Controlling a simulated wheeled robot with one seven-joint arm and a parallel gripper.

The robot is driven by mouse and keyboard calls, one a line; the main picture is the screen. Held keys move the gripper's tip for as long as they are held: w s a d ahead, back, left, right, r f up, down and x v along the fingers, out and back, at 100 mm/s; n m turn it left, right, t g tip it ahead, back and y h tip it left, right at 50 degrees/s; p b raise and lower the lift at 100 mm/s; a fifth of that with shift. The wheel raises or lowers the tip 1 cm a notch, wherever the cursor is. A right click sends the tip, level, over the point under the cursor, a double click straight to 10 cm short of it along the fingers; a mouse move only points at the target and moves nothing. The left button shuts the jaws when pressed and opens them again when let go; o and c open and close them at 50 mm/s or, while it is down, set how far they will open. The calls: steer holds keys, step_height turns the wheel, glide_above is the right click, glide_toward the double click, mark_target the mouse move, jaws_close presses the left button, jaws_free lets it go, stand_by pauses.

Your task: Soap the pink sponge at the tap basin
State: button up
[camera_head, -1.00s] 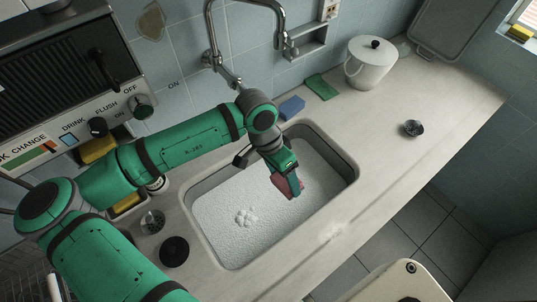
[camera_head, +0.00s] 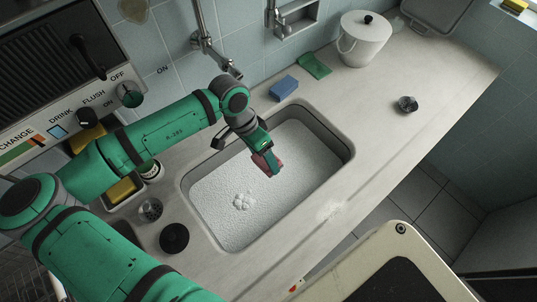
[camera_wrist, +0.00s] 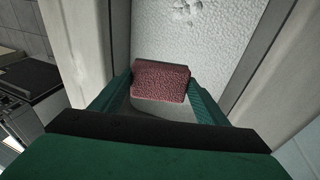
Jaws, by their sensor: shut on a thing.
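The pink sponge (camera_head: 265,164) is held between the fingers of my gripper (camera_head: 270,161), over the basin. In the wrist view the sponge (camera_wrist: 161,81) shows its rough pink face between the two green fingers of my gripper (camera_wrist: 160,92). The tap basin (camera_head: 318,205) is filled with white foamy suds (camera_head: 215,200), with a small clump of bubbles (camera_head: 243,202) at its lower left. I cannot tell whether the sponge touches the suds. The tap (camera_head: 212,48) stands at the wall behind the basin.
A blue sponge (camera_head: 284,88) and a green pad (camera_head: 314,66) lie behind the basin. A white lidded pot (camera_head: 365,40) stands at the back. A dark drain piece (camera_head: 407,104) lies on the right counter. A black disc (camera_head: 174,238) and a glass (camera_head: 150,209) are left of the basin.

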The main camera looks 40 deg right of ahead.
steer(key=shift+w+a+f, duration=0.3)
steer(key=shift+w+f, duration=0.15)
steer(key=shift+f, duration=0.35)
steer(key=shift+x, duration=8.85)
steer(key=shift+v, duration=9.2)
steer(key=shift+r, duration=2.5)
